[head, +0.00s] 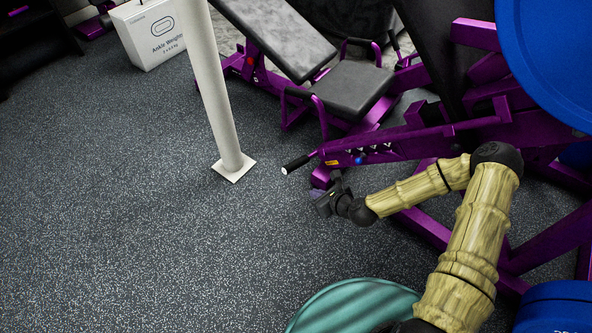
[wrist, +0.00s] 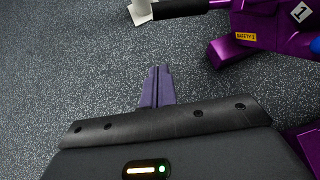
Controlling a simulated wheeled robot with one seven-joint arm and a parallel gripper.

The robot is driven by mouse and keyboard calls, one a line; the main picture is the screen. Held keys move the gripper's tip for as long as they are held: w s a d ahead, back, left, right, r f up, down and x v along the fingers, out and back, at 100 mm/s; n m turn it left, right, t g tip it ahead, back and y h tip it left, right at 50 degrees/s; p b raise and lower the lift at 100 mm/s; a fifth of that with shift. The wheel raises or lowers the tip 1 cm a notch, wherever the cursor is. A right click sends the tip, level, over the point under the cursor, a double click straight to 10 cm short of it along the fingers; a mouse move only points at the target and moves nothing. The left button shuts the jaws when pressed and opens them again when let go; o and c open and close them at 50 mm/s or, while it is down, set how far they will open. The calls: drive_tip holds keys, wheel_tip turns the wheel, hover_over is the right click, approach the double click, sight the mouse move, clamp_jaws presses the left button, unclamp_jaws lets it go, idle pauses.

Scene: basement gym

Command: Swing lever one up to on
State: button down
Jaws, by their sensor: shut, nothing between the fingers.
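Lever one (head: 297,163) is a bar with a black grip and a pale end cap, sticking out to the left from a purple machine (head: 400,147). Its black grip also shows at the top of the wrist view (wrist: 180,8), beside a purple housing with a "1" plate (wrist: 301,12) and a yellow "SAFETY" sticker (wrist: 246,37). My gripper (head: 317,193) is just below the lever in the head view, apart from it in the wrist view. Its purple fingers (wrist: 157,72) are together and empty, over bare floor.
A white post (head: 220,90) on a square foot stands left of the lever. A padded bench (head: 350,88) is behind it. A blue disc (head: 555,55) is at upper right and a teal round object (head: 345,308) at the bottom. The floor at left is clear.

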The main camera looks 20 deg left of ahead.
sight(301, 162)
idle(0.3)
drive_tip(key=w+a+f+b, duration=0.4)
drive_tip(key=w+a+b, duration=0.3)
drive_tip(key=a+b, duration=0.1)
drive_tip(key=shift+a+f, duration=0.4)
drive_tip(key=shift+a, duration=0.35)
drive_tip(key=shift+w+r, duration=0.1)
drive_tip(key=shift+w, duration=0.05)
